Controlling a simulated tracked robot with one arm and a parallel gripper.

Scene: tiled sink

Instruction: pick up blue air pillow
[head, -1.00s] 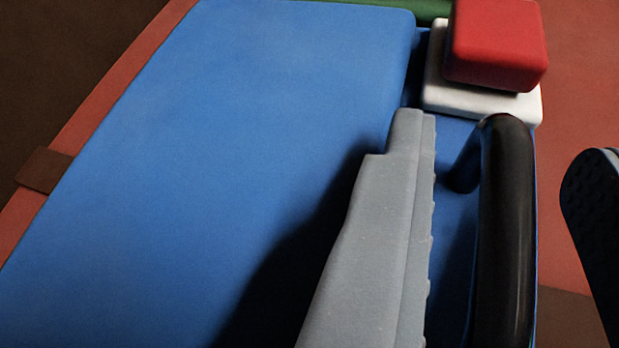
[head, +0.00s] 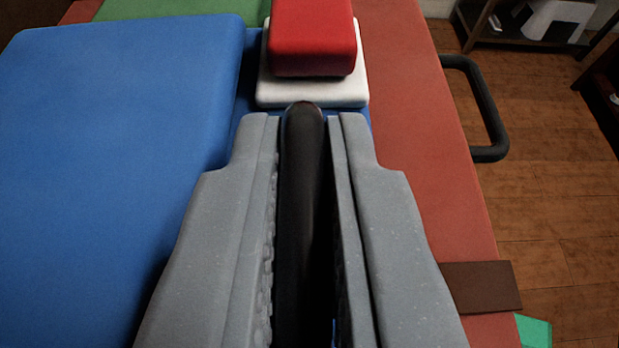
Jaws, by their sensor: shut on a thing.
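A large smooth blue block (head: 110,110) with rounded edges fills the left of the view; it is the only large blue thing here and could be the blue air pillow. A narrow lower blue strip (head: 246,103) shows at its right side. A black bar handle (head: 303,140) rises over this strip. My gripper (head: 303,125) has one grey finger on each side of the handle and is shut on it. The handle's lower end is hidden between the fingers.
A red block (head: 313,38) sits on a white block (head: 312,92) just beyond my fingertips. A red-brown surface (head: 400,100) runs along the right, with another black handle (head: 490,110) at its edge. A green piece (head: 180,10) lies behind. Wooden floor (head: 550,180) is at far right.

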